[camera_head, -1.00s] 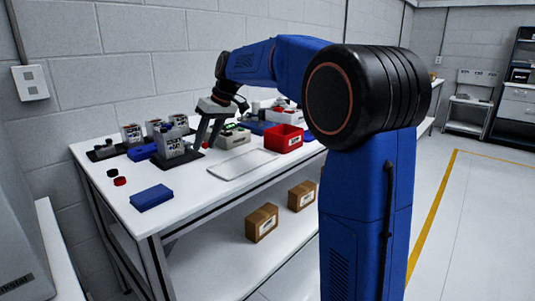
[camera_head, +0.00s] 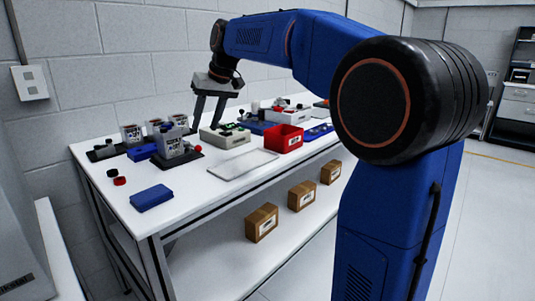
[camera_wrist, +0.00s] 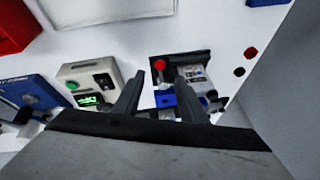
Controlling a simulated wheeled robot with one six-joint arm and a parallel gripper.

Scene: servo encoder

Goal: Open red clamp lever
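The red ball-shaped clamp lever knob (camera_head: 197,149) sits at the right side of a grey block fixture (camera_head: 172,144) on a dark base plate. In the wrist view the red knob (camera_wrist: 159,64) shows between and just beyond my finger tips, above a blue part (camera_wrist: 165,99). My gripper (camera_head: 206,124) is open and empty, above and slightly right of the knob, apart from it in the head view. In the wrist view my gripper (camera_wrist: 160,73) has its fingers spread, and the right finger covers part of the grey fixture.
A grey control box (camera_head: 226,137) with a green display stands right of the fixture, near a red bin (camera_head: 283,138). A pale tray (camera_head: 243,164) lies in front. A blue block (camera_head: 152,197) and small pucks (camera_head: 119,181) lie front left.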

